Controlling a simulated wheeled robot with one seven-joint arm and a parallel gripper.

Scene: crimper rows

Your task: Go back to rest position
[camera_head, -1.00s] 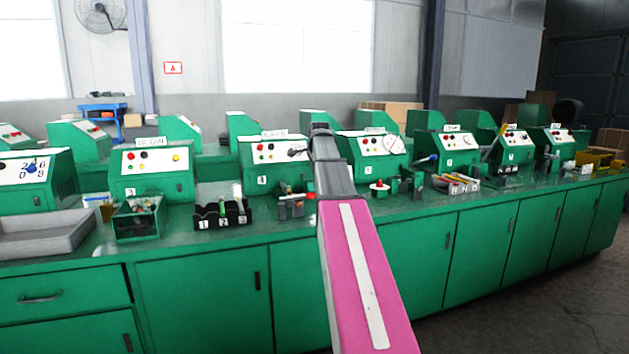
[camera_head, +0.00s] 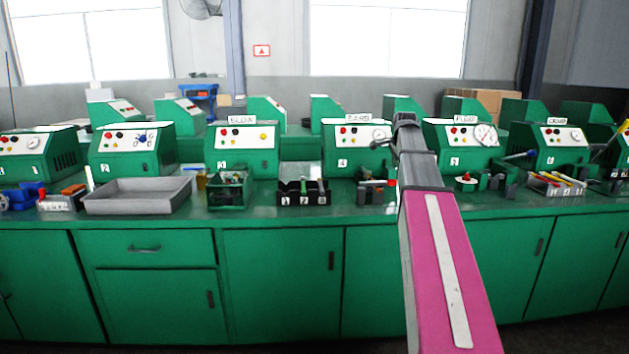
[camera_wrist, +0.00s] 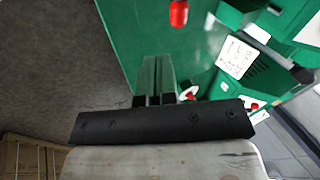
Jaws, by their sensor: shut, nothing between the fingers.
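My gripper (camera_wrist: 158,72) shows in the wrist view with its two fingers side by side, shut and empty. In the head view my pink and grey arm reaches out over the green workbench (camera_head: 285,216), and its dark far end stands in front of the machine row. The fingertips cannot be made out there. In the wrist view a red knob (camera_wrist: 179,13) and a green machine with a white panel (camera_wrist: 236,57) lie beyond the fingers, apart from them.
Green machines (camera_head: 242,165) stand in rows along the bench. A grey tray (camera_head: 138,207), a black bin (camera_head: 303,198) and a bin with coloured handles (camera_head: 556,190) sit at the bench's front. Several cabinet doors (camera_head: 282,285) face me below.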

